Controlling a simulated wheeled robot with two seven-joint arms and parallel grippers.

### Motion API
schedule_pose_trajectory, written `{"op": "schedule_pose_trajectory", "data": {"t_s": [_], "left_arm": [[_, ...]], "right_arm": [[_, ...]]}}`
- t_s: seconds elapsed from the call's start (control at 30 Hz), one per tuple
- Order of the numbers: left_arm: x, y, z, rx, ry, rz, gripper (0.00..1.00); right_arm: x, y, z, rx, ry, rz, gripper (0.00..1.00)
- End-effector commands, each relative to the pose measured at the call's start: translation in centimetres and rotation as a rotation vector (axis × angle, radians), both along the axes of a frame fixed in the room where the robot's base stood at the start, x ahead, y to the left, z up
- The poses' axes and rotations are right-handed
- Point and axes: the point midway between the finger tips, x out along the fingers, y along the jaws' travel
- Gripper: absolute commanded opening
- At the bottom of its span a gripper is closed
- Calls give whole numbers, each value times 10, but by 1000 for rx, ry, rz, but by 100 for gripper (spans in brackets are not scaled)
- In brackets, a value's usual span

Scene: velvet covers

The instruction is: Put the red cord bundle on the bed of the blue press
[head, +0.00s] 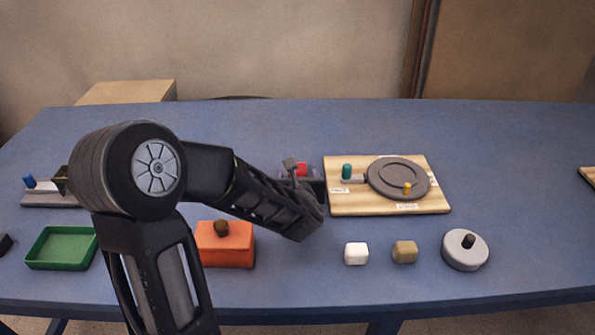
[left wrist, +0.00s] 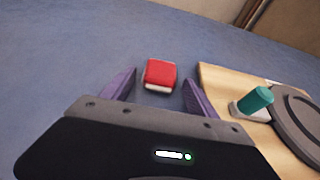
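A small red block-like thing with a pale lower edge (left wrist: 160,73), which I take for the red cord bundle, lies on the blue table. In the head view the red thing (head: 301,168) is partly hidden by my left gripper (head: 299,175). The left gripper is open, its purple fingers on either side of the red thing in the left wrist view; I cannot tell whether they touch it. A grey device with a blue-tipped lever (head: 41,186), perhaps the blue press, stands at the far left, partly hidden by my left arm. My right gripper is out of view.
A wooden board (head: 375,206) with a grey disc and teal-handled lever lies just right of the gripper. In front are an orange lidded box (head: 224,250), a white block (head: 356,254), a tan block (head: 404,252) and a grey knobbed disc (head: 466,254). A green tray (head: 62,266) lies left.

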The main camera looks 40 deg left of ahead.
Motion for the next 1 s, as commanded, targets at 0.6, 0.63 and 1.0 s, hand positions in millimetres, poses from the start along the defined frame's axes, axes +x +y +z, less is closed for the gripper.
{"op": "schedule_pose_trajectory", "data": {"t_s": [0.6, 0.63, 1.0], "left_arm": [[0, 0, 0, 0, 0, 0, 16], [0, 0, 0, 0, 0, 0, 14], [0, 0, 4, 2, -1, 1, 2]], "right_arm": [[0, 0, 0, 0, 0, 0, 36], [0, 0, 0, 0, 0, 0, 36], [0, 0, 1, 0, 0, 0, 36]]}}
